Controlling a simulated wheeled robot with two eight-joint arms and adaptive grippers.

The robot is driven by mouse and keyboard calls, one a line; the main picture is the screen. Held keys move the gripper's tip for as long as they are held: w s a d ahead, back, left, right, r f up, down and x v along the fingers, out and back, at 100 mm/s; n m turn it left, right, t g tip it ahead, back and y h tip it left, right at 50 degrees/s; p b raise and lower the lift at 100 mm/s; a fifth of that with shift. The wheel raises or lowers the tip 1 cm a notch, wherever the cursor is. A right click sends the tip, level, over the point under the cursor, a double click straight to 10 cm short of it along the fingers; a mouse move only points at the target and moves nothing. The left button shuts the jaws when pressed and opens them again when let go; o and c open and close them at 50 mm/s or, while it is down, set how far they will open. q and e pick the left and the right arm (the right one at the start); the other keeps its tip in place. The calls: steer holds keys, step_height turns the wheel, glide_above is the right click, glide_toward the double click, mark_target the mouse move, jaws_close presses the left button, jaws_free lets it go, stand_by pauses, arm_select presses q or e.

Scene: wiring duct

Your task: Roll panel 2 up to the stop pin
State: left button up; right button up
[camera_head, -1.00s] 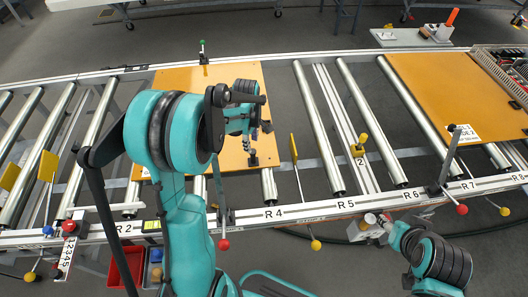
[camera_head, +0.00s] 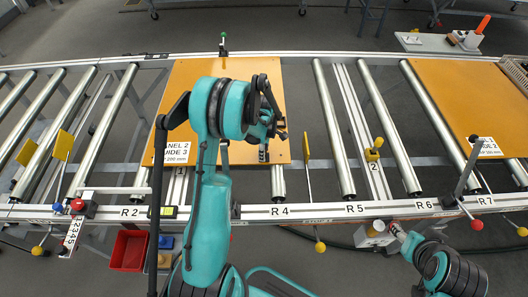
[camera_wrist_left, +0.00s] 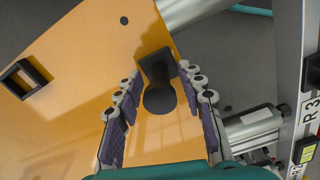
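In the left wrist view, a black knob (camera_wrist_left: 160,95) stands on the panel (camera_wrist_left: 80,60). My left gripper (camera_head: 263,152) is over the panel's right part; in the wrist view its fingers (camera_wrist_left: 160,115) are spread on both sides of the knob, apart from it. A yellow block (camera_head: 374,150) stands by label 2, right of the panel; I cannot tell whether it is the stop pin. My right gripper (camera_head: 395,230) is low at the right, its fingers unclear.
A yellow-flagged lever (camera_head: 306,150) stands just right of the panel. Bare rollers (camera_head: 335,130) lie between it and another orange panel (camera_head: 470,95). A red-balled lever (camera_head: 467,170) is by R7. A red bin (camera_head: 130,250) stands at the front left.

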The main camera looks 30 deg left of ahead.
arm_select(q)
jaws_close()
steer(key=shift+d, duration=0.1)
